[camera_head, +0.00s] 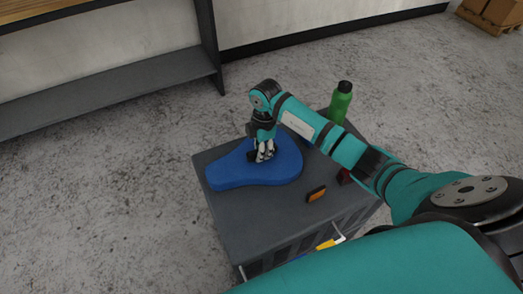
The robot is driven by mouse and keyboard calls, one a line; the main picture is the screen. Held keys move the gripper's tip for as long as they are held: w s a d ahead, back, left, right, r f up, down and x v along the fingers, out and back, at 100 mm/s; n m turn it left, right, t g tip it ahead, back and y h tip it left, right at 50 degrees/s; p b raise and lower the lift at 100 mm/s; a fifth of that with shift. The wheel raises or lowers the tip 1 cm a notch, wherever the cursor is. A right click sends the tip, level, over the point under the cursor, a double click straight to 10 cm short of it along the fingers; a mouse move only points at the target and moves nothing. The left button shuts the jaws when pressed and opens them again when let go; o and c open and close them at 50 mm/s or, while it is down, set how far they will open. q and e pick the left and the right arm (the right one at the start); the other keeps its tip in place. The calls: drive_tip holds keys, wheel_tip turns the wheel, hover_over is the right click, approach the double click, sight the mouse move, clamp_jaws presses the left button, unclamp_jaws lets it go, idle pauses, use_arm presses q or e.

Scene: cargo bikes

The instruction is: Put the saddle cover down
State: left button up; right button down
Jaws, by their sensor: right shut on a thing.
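The saddle cover (232,173) is a blue, saddle-shaped piece, wide at the right and narrow at the left. It lies flat on or just above the grey box top (246,222); I cannot tell if it touches. My right gripper (262,158) points down onto its wide part and is shut on it. The fingertips are partly hidden against the cover. My left gripper is not in view.
A green bottle (340,103) with a black cap stands at the box's back right. An orange and black block (316,194) lies right of the cover. A small dark red item (344,176) is beside my arm. A grey shelf (110,84) stands behind on the left.

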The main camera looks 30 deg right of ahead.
drive_tip(key=shift+f, duration=0.35)
drive_tip(key=c, duration=1.1)
unclamp_jaws()
drive_tip(key=shift+f, duration=0.1)
drive_tip(key=shift+c, duration=0.2)
drive_tip(key=shift+r, duration=0.2)
wheel_tip(320, 180, up, 12)
drive_tip(key=d, duration=0.1)
drive_tip(key=shift+f, duration=0.15)
